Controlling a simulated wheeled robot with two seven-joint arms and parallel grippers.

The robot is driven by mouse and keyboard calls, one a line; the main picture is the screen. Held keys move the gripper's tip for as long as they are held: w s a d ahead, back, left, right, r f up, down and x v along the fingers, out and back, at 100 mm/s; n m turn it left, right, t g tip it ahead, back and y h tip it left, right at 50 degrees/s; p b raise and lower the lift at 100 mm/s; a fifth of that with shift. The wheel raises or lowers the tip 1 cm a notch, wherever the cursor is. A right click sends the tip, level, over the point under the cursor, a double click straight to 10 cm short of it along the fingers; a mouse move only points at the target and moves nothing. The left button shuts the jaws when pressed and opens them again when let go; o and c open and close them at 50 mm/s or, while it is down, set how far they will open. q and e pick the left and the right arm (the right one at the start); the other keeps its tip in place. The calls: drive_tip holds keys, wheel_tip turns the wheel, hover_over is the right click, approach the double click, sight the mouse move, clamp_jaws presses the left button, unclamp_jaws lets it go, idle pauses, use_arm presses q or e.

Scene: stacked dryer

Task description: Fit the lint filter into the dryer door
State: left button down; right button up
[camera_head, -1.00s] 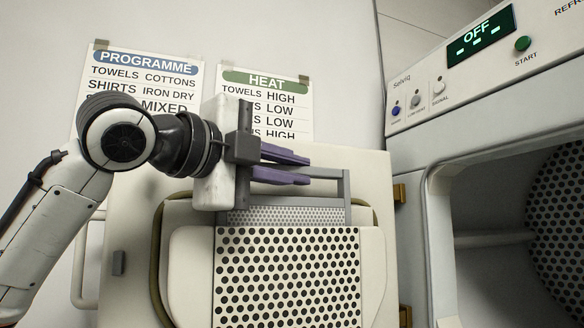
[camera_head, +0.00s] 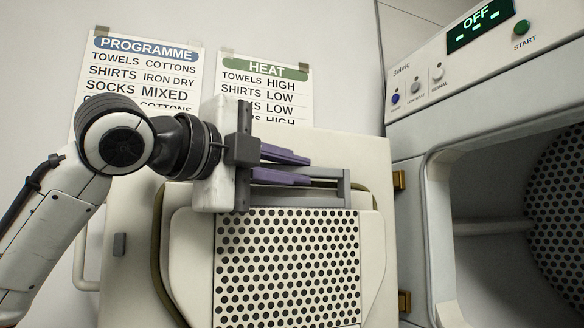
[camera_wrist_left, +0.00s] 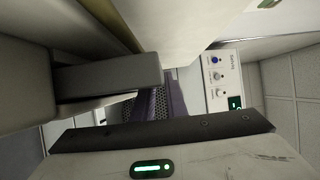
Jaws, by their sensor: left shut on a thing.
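The lint filter (camera_head: 346,190) is a grey frame standing upright at the top of the open dryer door (camera_head: 375,160). Its upper bar and right post show above the door's perforated panel (camera_head: 288,265). The lower part of the filter is hidden behind that panel. My left gripper (camera_head: 308,170) has purple fingers, one above the other, shut on the filter's upper part. The fingers hide part of the bar. A purple finger also shows in the left wrist view (camera_wrist_left: 176,98), where the grip itself is hard to make out. My right gripper is not in view.
The dryer body (camera_head: 410,200) stands at the right with its drum opening exposed. Its control panel display (camera_head: 480,30) reads OFF. PROGRAMME (camera_head: 145,75) and HEAT (camera_head: 265,90) signs hang on the wall behind the door.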

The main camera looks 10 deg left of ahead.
use_arm(q)
drive_tip(key=shift+f, duration=0.15)
drive_tip(key=c, duration=1.7)
unclamp_jaws()
drive_tip(key=b+v, duration=0.1)
drive_tip(key=v, duration=0.9)
drive_tip(key=shift+s, duration=0.15)
drive_tip(key=shift+a, duration=0.1)
